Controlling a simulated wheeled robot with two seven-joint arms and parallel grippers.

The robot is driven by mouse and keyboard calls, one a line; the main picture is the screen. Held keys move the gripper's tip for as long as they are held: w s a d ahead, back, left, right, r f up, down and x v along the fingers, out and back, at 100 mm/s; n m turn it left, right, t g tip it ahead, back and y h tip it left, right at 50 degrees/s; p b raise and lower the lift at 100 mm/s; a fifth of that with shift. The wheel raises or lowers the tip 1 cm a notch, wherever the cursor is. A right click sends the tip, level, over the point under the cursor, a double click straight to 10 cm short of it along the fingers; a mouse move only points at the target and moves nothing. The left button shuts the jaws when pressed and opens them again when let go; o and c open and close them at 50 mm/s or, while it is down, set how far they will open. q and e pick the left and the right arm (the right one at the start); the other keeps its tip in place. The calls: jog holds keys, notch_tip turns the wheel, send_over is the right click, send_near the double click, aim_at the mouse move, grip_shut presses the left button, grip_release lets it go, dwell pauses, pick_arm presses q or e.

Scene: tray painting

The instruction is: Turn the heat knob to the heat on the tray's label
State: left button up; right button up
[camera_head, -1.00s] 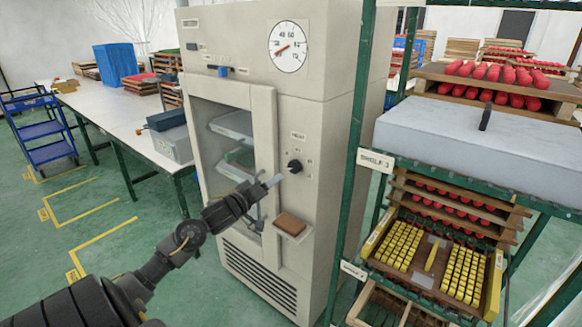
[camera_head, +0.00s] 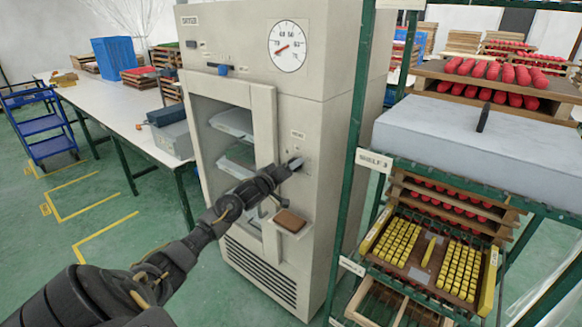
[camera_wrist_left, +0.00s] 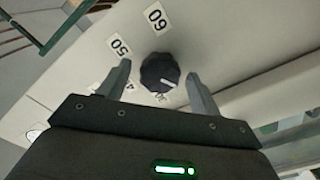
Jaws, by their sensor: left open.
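The black heat knob (camera_wrist_left: 158,70) sits on the cabinet's cream front panel in the left wrist view, with a short white mark toward the lower right. Labels 60 (camera_wrist_left: 156,16) and 50 (camera_wrist_left: 119,46) show around it; other labels are partly covered. My left gripper (camera_wrist_left: 158,69) is open, one finger on each side of the knob, with visible gaps. In the head view my left gripper (camera_head: 293,164) is at the panel and hides the knob. A tray of yellow pieces (camera_head: 424,255) stands on the right rack; I cannot read its label. My right gripper is not in view.
The cabinet (camera_head: 330,150) has a round gauge (camera_head: 287,46) above and a glass door (camera_head: 228,140) left of the panel. A brown pad (camera_head: 289,221) juts out below the knob. A green rack post (camera_head: 350,150) stands close on the right.

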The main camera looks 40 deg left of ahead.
pick_arm(q)
jog(key=shift+w, duration=0.1)
jog(key=c, duration=0.9)
jog(key=shift+c, duration=0.4)
